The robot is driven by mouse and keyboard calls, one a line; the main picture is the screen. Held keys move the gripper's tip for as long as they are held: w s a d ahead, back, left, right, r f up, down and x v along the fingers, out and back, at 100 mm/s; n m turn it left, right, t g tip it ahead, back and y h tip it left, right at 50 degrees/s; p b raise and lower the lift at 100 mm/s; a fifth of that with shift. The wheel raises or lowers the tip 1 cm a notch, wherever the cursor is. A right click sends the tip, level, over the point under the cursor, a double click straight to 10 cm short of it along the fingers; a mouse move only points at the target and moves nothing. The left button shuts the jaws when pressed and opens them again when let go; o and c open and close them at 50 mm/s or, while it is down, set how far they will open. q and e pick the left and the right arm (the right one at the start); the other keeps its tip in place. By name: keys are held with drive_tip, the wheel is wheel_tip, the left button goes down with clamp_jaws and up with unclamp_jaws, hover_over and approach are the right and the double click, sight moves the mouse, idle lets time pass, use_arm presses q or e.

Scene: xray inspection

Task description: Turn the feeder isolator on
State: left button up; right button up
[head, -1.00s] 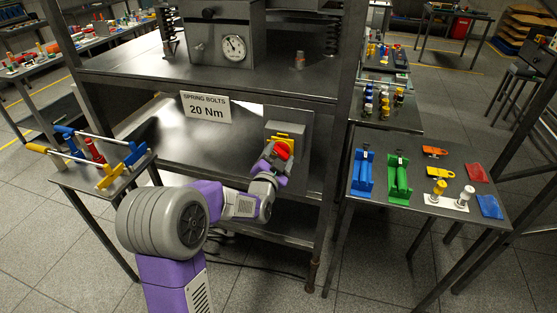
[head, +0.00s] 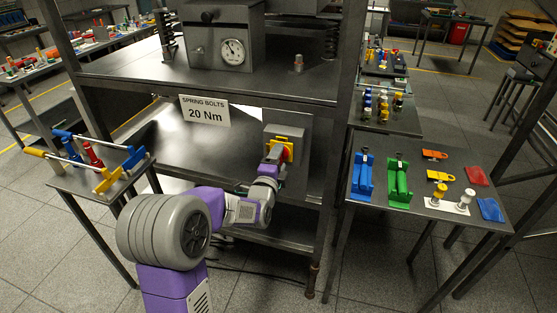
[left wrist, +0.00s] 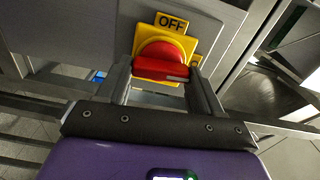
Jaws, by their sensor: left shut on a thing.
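The feeder isolator is a grey box (head: 299,128) on the lower bench, with a yellow plate (head: 290,135) and a red handle (head: 273,153). In the left wrist view the yellow plate (left wrist: 190,43) carries an OFF label (left wrist: 172,22) at its top. There the red handle (left wrist: 160,66) lies between my two fingers. My left gripper (head: 272,163) is shut on the red handle, and it also shows in the left wrist view (left wrist: 161,78). The lower part of the plate is hidden by the handle and the gripper. My right gripper is not in view.
A sign (head: 204,110) reading "SPRING BOLTS 20 Nm" stands left of the isolator. A shelf with a gauge box (head: 217,40) is above. A side table (head: 415,217) at right holds blue and green devices and tags. A left table holds several handled tools.

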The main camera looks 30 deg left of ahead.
use_arm(q)
drive_tip(key=shift+m, duration=0.6)
drive_tip(key=o, duration=1.1)
drive_tip(key=shift+c, duration=0.2)
drive_tip(key=v, duration=0.7)
drive_tip(key=shift+s+p, duration=0.25)
drive_tip(key=shift+p, duration=0.15)
